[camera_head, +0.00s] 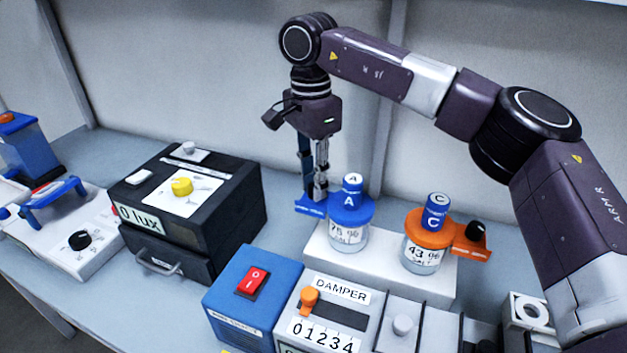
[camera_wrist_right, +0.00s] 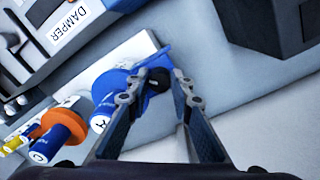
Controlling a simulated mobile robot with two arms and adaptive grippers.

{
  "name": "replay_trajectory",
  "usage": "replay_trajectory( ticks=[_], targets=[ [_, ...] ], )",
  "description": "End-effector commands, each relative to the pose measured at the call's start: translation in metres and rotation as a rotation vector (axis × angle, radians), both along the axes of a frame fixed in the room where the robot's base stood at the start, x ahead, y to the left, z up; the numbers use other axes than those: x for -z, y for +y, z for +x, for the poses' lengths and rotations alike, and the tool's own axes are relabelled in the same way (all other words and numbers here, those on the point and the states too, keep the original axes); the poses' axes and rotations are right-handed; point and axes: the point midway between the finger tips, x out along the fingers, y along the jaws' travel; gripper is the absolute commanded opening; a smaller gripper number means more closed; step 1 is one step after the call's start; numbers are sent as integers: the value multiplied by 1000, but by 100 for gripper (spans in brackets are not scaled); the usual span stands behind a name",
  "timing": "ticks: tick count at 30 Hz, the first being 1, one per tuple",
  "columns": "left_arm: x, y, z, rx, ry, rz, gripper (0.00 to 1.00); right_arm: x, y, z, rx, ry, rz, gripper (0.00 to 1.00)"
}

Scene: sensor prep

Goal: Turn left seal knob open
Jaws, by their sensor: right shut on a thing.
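The left seal unit, a clear jar with a blue cap marked A (camera_head: 350,207), stands on a white block (camera_head: 325,248). A blue bracket (camera_head: 308,206) sticks out from its left side. The black left seal knob (camera_wrist_right: 157,78) on this bracket shows in the right wrist view, between my fingertips. My right gripper (camera_head: 319,190) points down over the bracket and is shut on the knob; in the head view its fingers hide the knob. The knob's turn angle cannot be told. My left gripper is not in view.
An orange-capped jar C (camera_head: 428,240) with its own black knob (camera_head: 474,231) stands to the right. In front are a blue switch box (camera_head: 235,310) and a damper panel (camera_head: 340,290). A black lux box (camera_head: 235,200) stands left. The wall is close behind.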

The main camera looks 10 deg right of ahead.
Motion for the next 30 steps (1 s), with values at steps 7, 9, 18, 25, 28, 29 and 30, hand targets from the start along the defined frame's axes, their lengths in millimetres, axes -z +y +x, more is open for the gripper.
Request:
replay_trajectory(
  ticks=[7,9,18,25,28,29,30],
  targets=[
    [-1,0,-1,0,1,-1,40,-1,0,0,56,-1,0,0],
    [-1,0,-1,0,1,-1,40,-1,0,1,92,-1,0,0],
    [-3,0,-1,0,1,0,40,-1,0,1,335,-1,0,0],
    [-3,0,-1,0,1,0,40,-1,-1,2,554,0,1,0],
    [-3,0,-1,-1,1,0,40,-1,-1,2,650,-1,1,0],
    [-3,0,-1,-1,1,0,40,-1,-1,2,679,-1,1,0],
    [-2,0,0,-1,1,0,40,-1,-1,2,716,-1,1,0]
  ],
)
